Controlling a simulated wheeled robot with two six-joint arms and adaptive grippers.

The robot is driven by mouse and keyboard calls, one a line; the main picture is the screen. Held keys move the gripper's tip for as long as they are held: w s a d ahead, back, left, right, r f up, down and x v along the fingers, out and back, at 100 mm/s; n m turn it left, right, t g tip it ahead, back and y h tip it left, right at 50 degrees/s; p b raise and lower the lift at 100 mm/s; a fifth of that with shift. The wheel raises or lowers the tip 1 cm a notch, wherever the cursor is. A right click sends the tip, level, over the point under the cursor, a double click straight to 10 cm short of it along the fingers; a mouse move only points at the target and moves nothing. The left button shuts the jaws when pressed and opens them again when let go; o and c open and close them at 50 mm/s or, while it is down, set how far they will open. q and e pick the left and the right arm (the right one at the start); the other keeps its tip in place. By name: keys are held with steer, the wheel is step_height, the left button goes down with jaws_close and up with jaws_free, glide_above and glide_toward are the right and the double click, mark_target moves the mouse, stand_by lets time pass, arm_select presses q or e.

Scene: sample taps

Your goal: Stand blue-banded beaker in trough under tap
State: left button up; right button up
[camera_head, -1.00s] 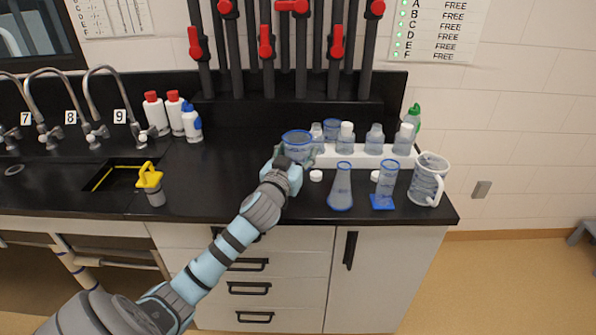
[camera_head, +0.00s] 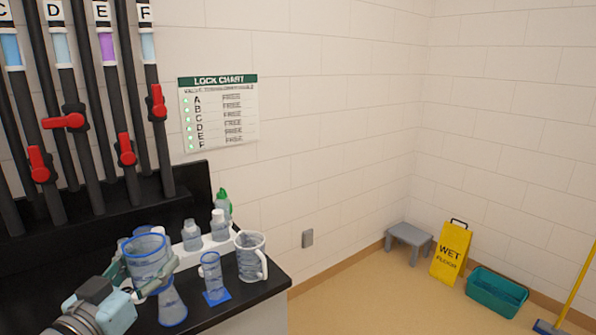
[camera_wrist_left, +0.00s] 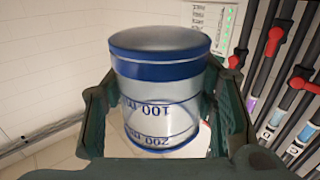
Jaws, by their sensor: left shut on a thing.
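The blue-banded beaker (camera_head: 147,252) is clear with blue lines. My left gripper (camera_head: 150,268) is shut around its sides and holds it above the counter. In the left wrist view the beaker (camera_wrist_left: 160,100) sits between the two dark green fingers, with its blue band at the picture's top and "100" and "200" marks upside down. Dark pipes with red-handled taps (camera_head: 64,121) stand behind at the left, with labels D, E and F readable. I cannot make out the trough clearly. My right gripper is out of view.
A conical flask (camera_head: 172,305), a blue-based cylinder (camera_head: 211,272) and a white-handled jug (camera_head: 250,257) stand on the black counter (camera_head: 232,307). Bottles stand in a white rack (camera_head: 212,245) behind. A stool (camera_head: 409,238), yellow wet-floor sign (camera_head: 451,252) and teal tub (camera_head: 495,290) are on the floor.

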arm_select(q)
steer(key=s+d+f+m+g+h, duration=0.1)
steer(key=s+d+f+h, duration=0.1)
steer(key=s+d+f, duration=0.2)
steer(key=s+d+f+m+h, duration=0.2)
steer(key=s+d+f+h, duration=0.1)
steer(key=s+f, duration=0.4)
steer(key=s+d, duration=0.1)
steer(key=s, duration=0.2)
steer(key=shift+s+f+g, duration=0.15)
steer(key=shift+f+g, duration=0.05)
steer(key=shift+g, duration=0.2)
steer(key=shift+d, duration=0.1)
